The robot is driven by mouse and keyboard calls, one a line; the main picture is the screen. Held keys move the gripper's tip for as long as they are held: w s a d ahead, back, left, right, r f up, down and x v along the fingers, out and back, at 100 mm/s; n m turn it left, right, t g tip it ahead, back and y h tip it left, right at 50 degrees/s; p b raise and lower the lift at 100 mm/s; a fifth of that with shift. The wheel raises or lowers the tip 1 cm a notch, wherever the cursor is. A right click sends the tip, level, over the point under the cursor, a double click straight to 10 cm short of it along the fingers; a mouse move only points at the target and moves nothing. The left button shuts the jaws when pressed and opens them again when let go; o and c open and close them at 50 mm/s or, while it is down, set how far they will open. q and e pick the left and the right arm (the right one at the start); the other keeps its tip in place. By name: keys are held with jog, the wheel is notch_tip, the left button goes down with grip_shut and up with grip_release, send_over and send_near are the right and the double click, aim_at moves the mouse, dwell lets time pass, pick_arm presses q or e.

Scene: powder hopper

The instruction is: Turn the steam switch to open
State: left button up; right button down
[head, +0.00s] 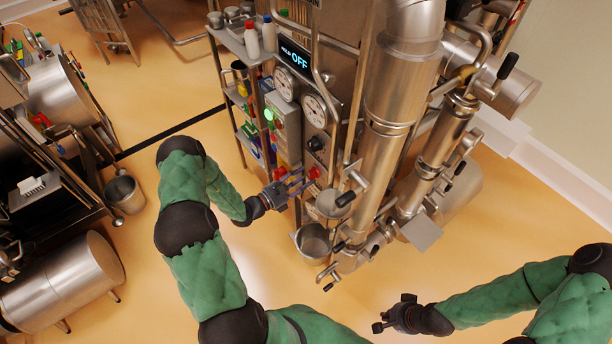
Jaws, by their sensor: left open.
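The machine's control panel (289,130) faces me in the middle of the head view, with a black knob (315,144) and a red knob (314,172) low on it. I cannot read which of them is the steam switch. A display (295,59) above reads "OFF". My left gripper (297,184) is open, its fingers pointing right, just left of the red knob. Whether it touches the knob is unclear. My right gripper (391,313) is low over the floor, away from the panel, with its fingers spread and empty.
Two round gauges (285,84) sit above the knobs. A metal bucket (313,241) and steel pipes (395,90) stand right of my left gripper. A shelf cart (238,45) with bottles is at the panel's left. Open floor (490,230) lies at the right.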

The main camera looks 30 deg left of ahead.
pick_arm(q)
jog(key=shift+x, duration=1.1)
grip_shut()
